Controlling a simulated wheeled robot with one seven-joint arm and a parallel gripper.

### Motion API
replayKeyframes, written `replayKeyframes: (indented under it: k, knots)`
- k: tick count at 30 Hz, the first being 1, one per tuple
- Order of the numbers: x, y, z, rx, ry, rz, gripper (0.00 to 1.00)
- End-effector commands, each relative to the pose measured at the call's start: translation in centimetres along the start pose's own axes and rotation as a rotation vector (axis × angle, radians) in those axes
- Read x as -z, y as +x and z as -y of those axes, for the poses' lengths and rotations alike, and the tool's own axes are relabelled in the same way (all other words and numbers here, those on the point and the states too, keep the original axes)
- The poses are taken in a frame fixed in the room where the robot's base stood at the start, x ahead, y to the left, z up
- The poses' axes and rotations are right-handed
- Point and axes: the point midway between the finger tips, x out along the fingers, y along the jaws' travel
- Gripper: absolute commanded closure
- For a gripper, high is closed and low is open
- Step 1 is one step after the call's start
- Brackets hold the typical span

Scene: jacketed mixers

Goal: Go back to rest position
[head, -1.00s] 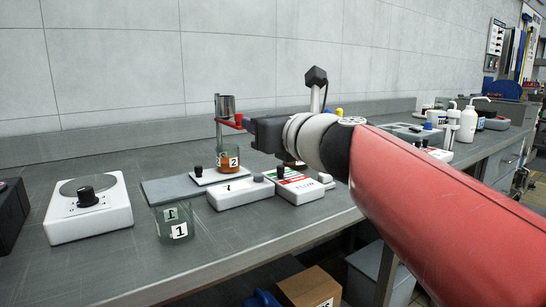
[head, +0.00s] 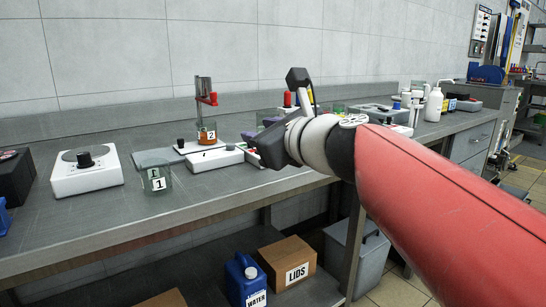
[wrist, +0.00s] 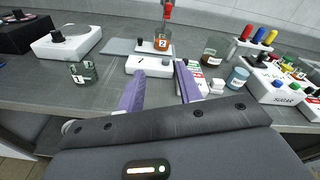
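My gripper shows in the wrist view (wrist: 160,82) with its two purple fingers spread apart and nothing between them. In the head view my arm reaches over the front part of the bench, and the wrist hides much of the gripper. Beaker 1 (head: 156,179), clear and apparently empty, stands on the bench at the left; it is also left of the fingers in the wrist view (wrist: 83,72). Beaker 2 (head: 207,134), with orange contents, stands on a white base under the red-armed stand (head: 206,97).
A white device with a black knob (head: 86,170) sits at the bench's left. A white control box (head: 215,158) lies near my gripper. Bottles and labelled boxes such as the sugar box (wrist: 277,89) stand farther right. Below are a blue water jug (head: 245,282) and a lids carton (head: 288,265).

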Motion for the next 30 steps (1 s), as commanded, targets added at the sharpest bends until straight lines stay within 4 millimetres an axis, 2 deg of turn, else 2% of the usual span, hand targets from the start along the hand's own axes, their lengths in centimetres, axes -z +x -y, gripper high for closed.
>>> replayKeyframes:
  k: [5,8,11,14,18,21,25,30]
  knots:
    - [3.5,-1.9,-1.8,-0.058,-0.307,-0.097,0.65]
    - [6.3,-3.4,-2.9,-0.115,-0.525,-0.165,0.65]
    - [9.8,-5.5,-4.2,-0.206,-0.789,-0.245,0.65]
    - [14.8,-8.7,-5.8,-0.359,-1.120,-0.337,0.65]
    - [22.6,-14.7,-7.8,-0.691,-1.608,-0.435,0.65]
    - [26.8,-18.5,-8.6,-0.928,-1.855,-0.453,0.65]
    - [30.1,-21.9,-9.1,-1.157,-2.042,-0.439,0.65]
    - [31.4,-23.3,-9.2,-1.269,-2.119,-0.422,0.65]
